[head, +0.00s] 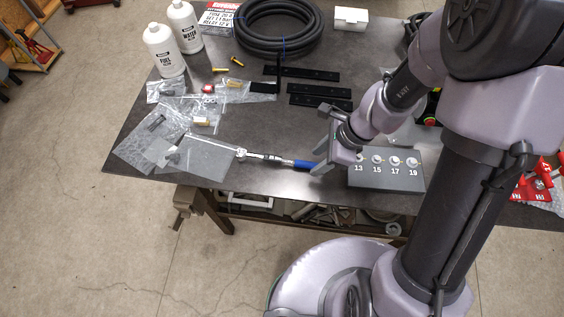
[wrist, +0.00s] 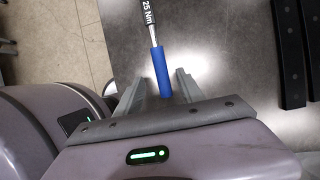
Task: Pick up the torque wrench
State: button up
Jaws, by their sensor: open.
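The torque wrench (head: 272,158) lies on the dark bench top, near its front edge. It has a silver shaft and a blue handle at its right end. In the wrist view its blue handle (wrist: 160,72) reaches in between my fingers, and the shaft above it is marked 25 Nm. My gripper (head: 320,160) is open at the handle end of the wrench; in the wrist view the two fingers (wrist: 163,82) stand on either side of the handle, with gaps showing. Whether the fingers are at the handle's height is hard to tell.
A grey socket block (head: 385,180) marked 13 to 19 stands just right of my gripper. Black flat bars (head: 320,92) lie behind. Plastic bags (head: 150,140) lie at the left, with white bottles (head: 164,50) and a black hose coil (head: 278,28) at the back.

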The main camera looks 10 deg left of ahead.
aim_at(312, 164)
jog(key=b+x, duration=0.1)
jog(key=x, duration=0.2)
jog(key=shift+w+f, duration=0.15)
jog(key=shift+f, duration=0.05)
jog(key=shift+r, duration=0.1)
jog(key=shift+c, duration=0.5)
grip_shut()
dwell(0.5)
